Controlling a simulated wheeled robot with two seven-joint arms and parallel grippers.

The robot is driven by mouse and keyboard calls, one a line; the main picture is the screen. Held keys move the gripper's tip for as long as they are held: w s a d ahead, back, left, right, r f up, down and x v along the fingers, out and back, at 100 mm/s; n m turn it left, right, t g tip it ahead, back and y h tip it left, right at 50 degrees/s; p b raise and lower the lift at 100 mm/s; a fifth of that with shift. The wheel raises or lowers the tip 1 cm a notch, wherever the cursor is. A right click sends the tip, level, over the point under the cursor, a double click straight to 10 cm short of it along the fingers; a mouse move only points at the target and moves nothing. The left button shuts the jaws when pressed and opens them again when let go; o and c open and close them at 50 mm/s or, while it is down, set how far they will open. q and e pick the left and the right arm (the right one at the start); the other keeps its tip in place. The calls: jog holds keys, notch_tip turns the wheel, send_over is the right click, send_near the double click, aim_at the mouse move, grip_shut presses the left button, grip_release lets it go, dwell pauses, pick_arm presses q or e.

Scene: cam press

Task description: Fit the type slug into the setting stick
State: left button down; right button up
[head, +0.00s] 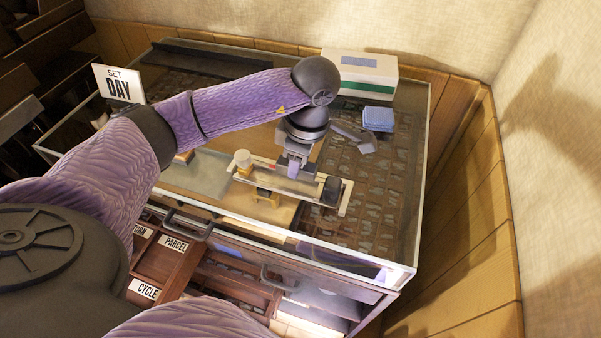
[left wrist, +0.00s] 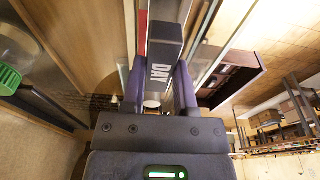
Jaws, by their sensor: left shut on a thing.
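My left gripper (head: 294,164) reaches down over the setting stick (head: 275,180), a long pale rail with a dark block at its right end and a white knob at its left. In the left wrist view my left gripper (left wrist: 160,85) is shut on the type slug (left wrist: 164,48), a dark grey bar with DAY in white letters. In the head view the gripper hides most of the slug. I cannot tell whether the slug touches the stick. A white card (head: 118,84) reading SET DAY stands at the far left. My right gripper is not in view.
A white box with a green band (head: 360,75) and a blue block (head: 378,119) stand at the back right. A grey tool (head: 352,134) lies near them. Labelled open compartments, PARCEL (head: 174,244) and CYCLE (head: 145,290), are at the front. A raised rim (head: 300,250) edges the table.

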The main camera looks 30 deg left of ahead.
pick_arm(q)
notch_tip(320, 180, down, 4)
jog(key=shift+d+f+b, duration=0.1)
jog(key=shift+b, duration=0.2)
jog(key=shift+s, duration=0.1)
